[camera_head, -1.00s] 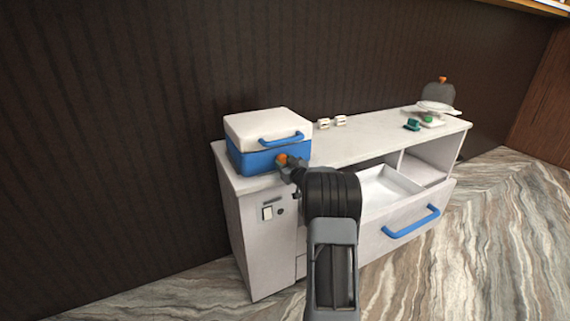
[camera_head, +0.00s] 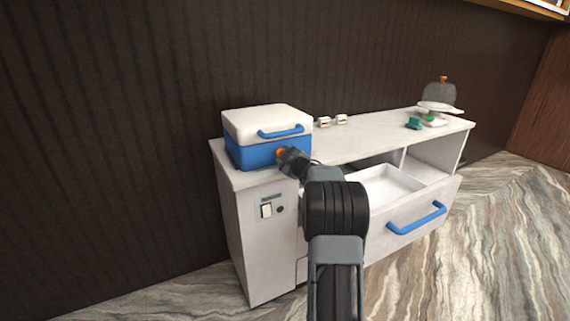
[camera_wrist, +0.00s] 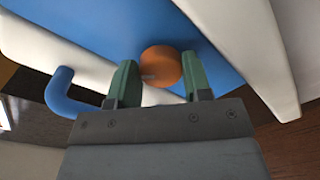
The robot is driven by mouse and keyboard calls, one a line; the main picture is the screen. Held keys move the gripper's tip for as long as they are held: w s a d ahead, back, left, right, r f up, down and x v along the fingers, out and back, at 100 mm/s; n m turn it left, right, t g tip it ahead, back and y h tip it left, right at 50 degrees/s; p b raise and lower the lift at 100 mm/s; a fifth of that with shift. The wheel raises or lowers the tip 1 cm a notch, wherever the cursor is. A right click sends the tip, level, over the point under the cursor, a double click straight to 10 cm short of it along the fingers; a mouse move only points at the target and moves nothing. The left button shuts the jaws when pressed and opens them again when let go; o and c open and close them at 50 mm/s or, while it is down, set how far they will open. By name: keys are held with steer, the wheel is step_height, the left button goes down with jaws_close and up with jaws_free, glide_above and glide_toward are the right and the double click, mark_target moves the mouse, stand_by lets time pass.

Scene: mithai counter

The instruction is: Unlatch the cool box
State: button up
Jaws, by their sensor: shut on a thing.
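The cool box stands on the left end of the counter, with a blue body (camera_head: 262,154) and a white lid (camera_head: 262,116) that is down. A blue handle (camera_head: 280,131) is on the lid's front. The round orange latch (camera_head: 282,152) is on the front of the blue body. In the wrist view the latch (camera_wrist: 160,66) sits between the two green fingertips. My gripper (camera_wrist: 160,80) is shut on it. In the head view my gripper (camera_head: 291,158) is at the box front and partly hides the latch. The lid handle (camera_wrist: 66,94) shows left in the wrist view.
The white counter (camera_head: 370,132) extends right, with two small white items (camera_head: 333,121), a green item (camera_head: 414,123) and a scale (camera_head: 435,112). Below, an open drawer with a blue handle (camera_head: 417,219) juts out near my arm. A dark wall (camera_head: 150,80) stands behind.

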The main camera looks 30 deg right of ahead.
steer(key=n+b, duration=0.4)
steer(key=n, duration=0.1)
steer(key=shift+r+n+h+b, duration=0.15)
steer(key=shift+n+h+b, duration=0.15)
steer(key=shift+n+b, duration=1.45)
steer(key=shift+n+p, duration=0.4)
steer(key=shift+n, duration=0.15)
steer(key=o, duration=0.9)
steer(key=shift+o, duration=0.2)
steer(key=s+a, duration=0.2)
steer(key=s, duration=1.1)
steer(key=shift+s+r+p, duration=0.3)
steer(key=shift+s+r, duration=0.05)
steer(key=shift+r, duration=0.05)
